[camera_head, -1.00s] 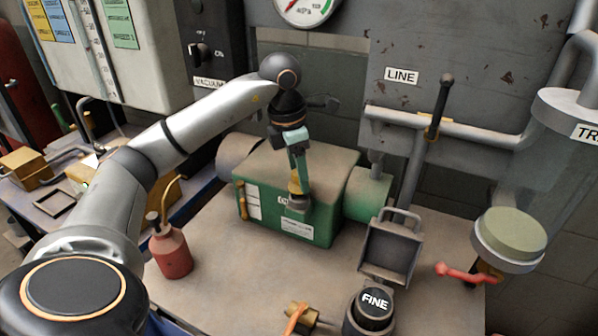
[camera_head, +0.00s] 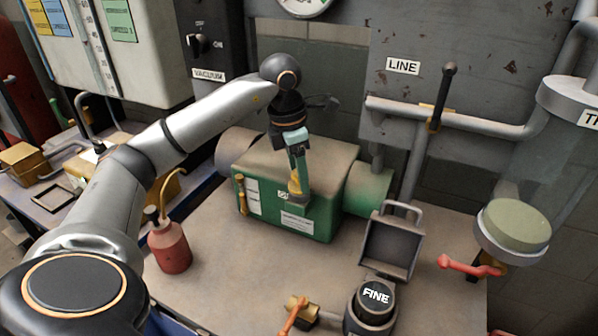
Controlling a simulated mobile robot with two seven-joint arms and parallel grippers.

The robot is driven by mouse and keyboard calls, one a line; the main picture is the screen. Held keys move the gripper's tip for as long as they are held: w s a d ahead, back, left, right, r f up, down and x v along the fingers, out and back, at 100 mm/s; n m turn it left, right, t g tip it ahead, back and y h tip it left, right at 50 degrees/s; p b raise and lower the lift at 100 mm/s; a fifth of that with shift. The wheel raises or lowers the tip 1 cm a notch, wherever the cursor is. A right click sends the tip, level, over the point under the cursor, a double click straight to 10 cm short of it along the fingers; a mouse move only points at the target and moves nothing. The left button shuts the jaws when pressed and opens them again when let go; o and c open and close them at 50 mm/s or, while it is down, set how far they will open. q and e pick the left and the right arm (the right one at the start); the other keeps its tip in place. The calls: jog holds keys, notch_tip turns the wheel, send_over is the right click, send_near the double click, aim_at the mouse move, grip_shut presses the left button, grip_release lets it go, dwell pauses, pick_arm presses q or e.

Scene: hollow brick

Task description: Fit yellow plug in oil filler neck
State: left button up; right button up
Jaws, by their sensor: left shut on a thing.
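My left gripper (camera_head: 298,180) points down at the front face of the green pump (camera_head: 325,222). It is shut on the yellow plug (camera_head: 294,187), which shows as a small yellow piece between the fingers. Just below the plug is a small grey stub (camera_head: 300,199) on the pump's front, which looks like the oil filler neck. The plug is at the stub's mouth; I cannot tell whether it sits inside or only touches. The fingers hide part of both. My right gripper is not in view.
A red oil can (camera_head: 170,247) stands left of the pump.

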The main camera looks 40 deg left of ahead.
pick_arm(q)
jog(key=o, duration=1.4)
jog(key=shift+o, duration=0.2)
jog(key=r, duration=0.5)
jog(key=s+r, duration=0.1)
jog(key=r, duration=0.2)
jog(key=shift+a+r+p, duration=0.15)
jog(key=shift+a+p, duration=0.15)
jog(key=shift+p, duration=0.1)
jog(key=r, duration=0.1)
jog(key=r+p, duration=0.2)
jog(key=r, duration=0.1)
jog(key=shift+s+a, duration=0.15)
jog(key=shift+s, duration=0.2)
